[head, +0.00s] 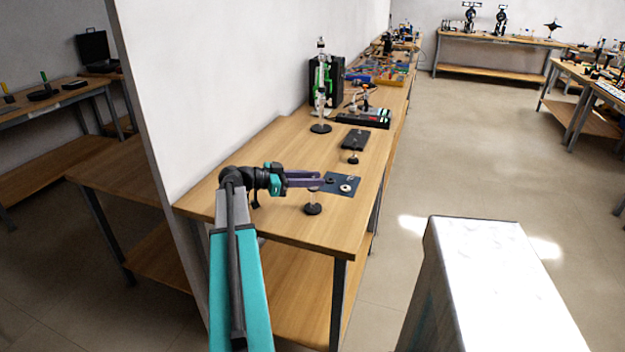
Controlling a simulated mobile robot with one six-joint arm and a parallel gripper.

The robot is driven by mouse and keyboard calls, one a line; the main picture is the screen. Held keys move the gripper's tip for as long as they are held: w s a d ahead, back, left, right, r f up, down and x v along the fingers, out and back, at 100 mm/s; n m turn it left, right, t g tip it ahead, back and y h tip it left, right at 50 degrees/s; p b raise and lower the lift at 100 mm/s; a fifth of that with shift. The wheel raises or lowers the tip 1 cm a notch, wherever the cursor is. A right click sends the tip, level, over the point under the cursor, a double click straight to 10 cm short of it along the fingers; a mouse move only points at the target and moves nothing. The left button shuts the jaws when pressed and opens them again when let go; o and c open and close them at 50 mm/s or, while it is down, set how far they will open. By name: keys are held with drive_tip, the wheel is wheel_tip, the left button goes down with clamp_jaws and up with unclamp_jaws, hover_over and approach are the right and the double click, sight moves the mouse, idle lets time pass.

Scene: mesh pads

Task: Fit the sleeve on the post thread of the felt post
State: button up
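My gripper (321,179) reaches in from the left over the near part of the wooden bench. Its two purple fingers point right and stand apart, with nothing visible between them. Just below the fingertips is a small post on a round black base (313,209); its pale top is partly hidden behind the fingers. A second small post on a dark round base (353,160) stands farther back. A dark mat (352,179) lies right of the fingertips, with a pale ring (346,188) and a dark round piece (330,181) on it. I cannot tell which piece is the sleeve or which post is felt.
A black flat box (355,139) lies behind the second post. A tall stand with a round black base (320,128) and a black case (334,78) are farther back. A white wall borders the bench's left side. The near bench corner is clear.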

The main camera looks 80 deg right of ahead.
drive_tip(key=shift+o, duration=0.4)
drive_tip(key=b+v, duration=0.2)
drive_tip(key=v, duration=1.1)
drive_tip(key=shift+w+a+r, duration=0.2)
drive_tip(key=shift+w, duration=0.1)
drive_tip(key=shift+w, duration=0.1)
idle(0.6)
